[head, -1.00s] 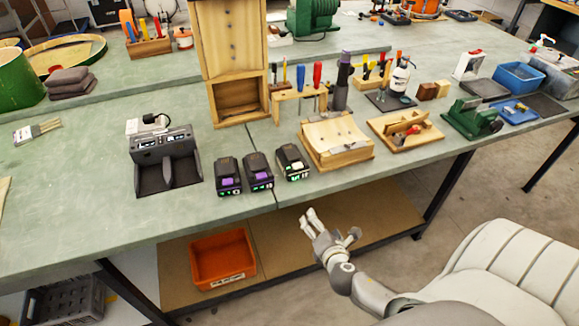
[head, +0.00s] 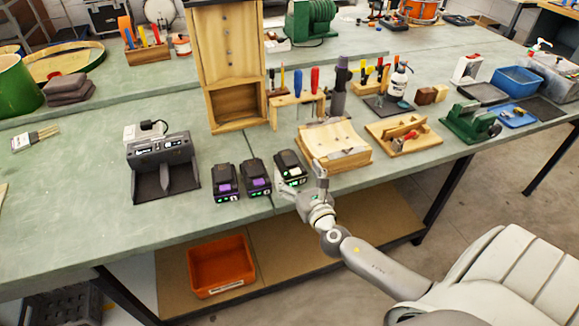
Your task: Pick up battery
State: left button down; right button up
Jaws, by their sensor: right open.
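Three black batteries stand in a row near the front edge of the bench. The left battery (head: 225,182) and the middle battery (head: 256,177) have purple patches on top. The right battery (head: 290,165) has a pale patch on top. My right gripper (head: 302,181) is open and empty at the bench's front edge, just in front of and to the right of the right battery. Its fingers overlap that battery's lower front in the picture, and I cannot tell if they touch it. My left gripper is not in view.
A dark two-bay charger (head: 160,165) stands left of the batteries. A wooden cradle block (head: 335,147) stands close on the right, beside my right gripper. A wooden cabinet (head: 228,70) and tool rack (head: 297,105) stand behind. An orange bin (head: 221,268) sits on the lower shelf.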

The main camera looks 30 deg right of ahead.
aim_at(293, 166)
jog(key=x, duration=0.5)
jog(key=shift+d+f, duration=0.15)
jog(key=shift+f, duration=0.15)
jog(key=shift+c, duration=0.5)
jog(key=c, duration=1.2)
